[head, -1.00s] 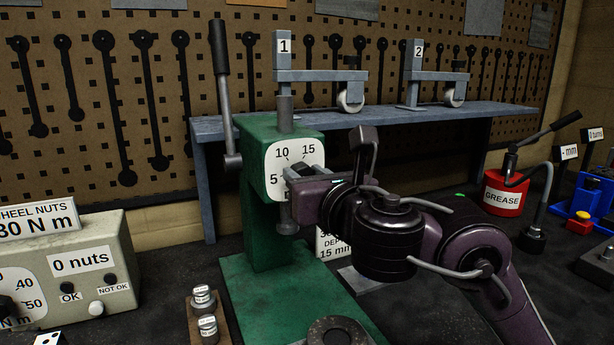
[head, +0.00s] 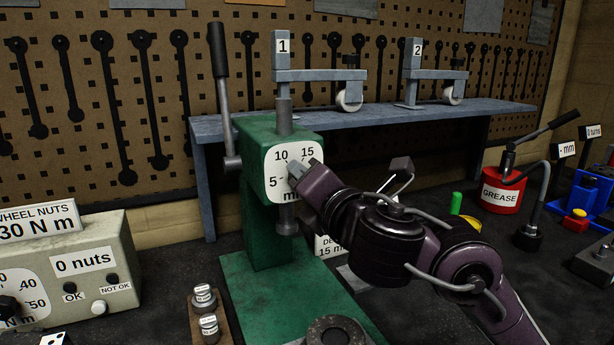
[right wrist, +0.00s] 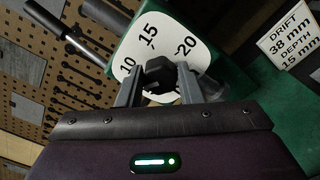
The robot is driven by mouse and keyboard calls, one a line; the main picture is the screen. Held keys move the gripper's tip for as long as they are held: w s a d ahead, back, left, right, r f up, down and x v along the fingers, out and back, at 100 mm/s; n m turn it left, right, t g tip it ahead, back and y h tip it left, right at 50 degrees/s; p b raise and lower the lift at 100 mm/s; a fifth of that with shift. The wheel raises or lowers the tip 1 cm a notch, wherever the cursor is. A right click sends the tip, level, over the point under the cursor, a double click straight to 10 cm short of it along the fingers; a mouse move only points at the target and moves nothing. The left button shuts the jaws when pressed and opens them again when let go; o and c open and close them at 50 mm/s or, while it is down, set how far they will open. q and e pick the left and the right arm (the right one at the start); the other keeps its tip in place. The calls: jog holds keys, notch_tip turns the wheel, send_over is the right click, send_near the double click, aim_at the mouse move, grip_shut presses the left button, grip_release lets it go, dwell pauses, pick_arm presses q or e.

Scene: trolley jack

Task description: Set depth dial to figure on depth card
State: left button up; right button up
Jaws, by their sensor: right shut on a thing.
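The depth dial (head: 280,168) is a white scale on the front of the green press (head: 262,232), with 5, 10 and 15 showing in the head view. The right wrist view shows 10, 15 and 20 around its black knob (right wrist: 158,72). My right gripper (head: 297,172) is shut on this knob, a finger on either side, and hides it in the head view. I cannot tell which figure the knob points to. The depth card (right wrist: 290,47) reads drift 38 mm, depth 15 mm; my arm partly covers it in the head view (head: 328,248). My left gripper is out of view.
The press lever (head: 220,80) stands up at the left. A grey bench (head: 400,118) with stands 1 and 2 is behind. A wheel-nut box (head: 80,262) is at left, two small labelled cylinders (head: 206,312) in front, a red grease pot (head: 503,190) at right.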

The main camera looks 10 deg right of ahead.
jog(key=shift+f+m+p, duration=0.2)
jog(key=shift+m+p, duration=0.45)
jog(key=shift+m, duration=3.8)
jog(key=shift+f+m+p, duration=0.15)
jog(key=shift+m+p, duration=0.45)
jog(key=shift+m, duration=3.85)
jog(key=o, duration=1)
